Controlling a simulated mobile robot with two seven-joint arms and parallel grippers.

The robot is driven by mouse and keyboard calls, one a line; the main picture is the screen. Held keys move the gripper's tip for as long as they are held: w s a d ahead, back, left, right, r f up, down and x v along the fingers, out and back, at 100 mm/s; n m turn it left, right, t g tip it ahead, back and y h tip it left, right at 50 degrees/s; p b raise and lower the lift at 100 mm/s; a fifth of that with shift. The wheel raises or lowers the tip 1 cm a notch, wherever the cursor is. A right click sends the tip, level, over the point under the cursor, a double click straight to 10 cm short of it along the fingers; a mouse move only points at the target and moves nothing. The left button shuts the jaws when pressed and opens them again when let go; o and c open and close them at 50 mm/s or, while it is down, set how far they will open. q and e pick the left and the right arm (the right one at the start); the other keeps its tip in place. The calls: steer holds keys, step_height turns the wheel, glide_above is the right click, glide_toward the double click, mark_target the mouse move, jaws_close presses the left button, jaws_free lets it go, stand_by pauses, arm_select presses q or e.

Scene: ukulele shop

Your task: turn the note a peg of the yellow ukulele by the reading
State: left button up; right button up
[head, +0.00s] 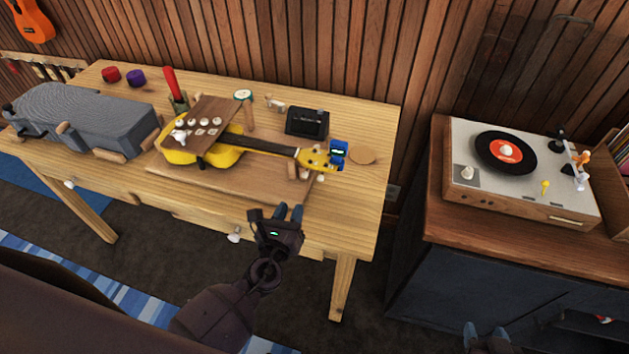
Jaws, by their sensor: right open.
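The yellow ukulele (214,155) lies on a wooden board on the workbench, its neck pointing right. Its yellow headstock (313,158) has small pale pegs along its edges; I cannot tell which is the note A peg. A blue clip-on tuner (339,150) sits at the headstock's end; its reading is too small to make out. My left gripper (289,212) is at the bench's front edge, below the headstock in the picture, fingers apart and empty. My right gripper (485,332) is at the bottom edge, open and empty, far from the ukulele.
A brown panel (198,112) with white knobs covers part of the ukulele's body. A black box (307,122) stands behind the neck. A grey instrument case (85,115) fills the bench's left. A record player (520,170) stands on the right cabinet.

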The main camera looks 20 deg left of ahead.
mark_target(304, 177)
arm_select(q)
steer(key=shift+d+r+m, duration=0.1)
steer(key=shift+m, duration=0.7)
steer(key=shift+w+a+m, duration=0.2)
steer(key=shift+m, duration=0.1)
steer(key=w, duration=1)
steer(key=shift+w+d, duration=0.25)
jaws_close()
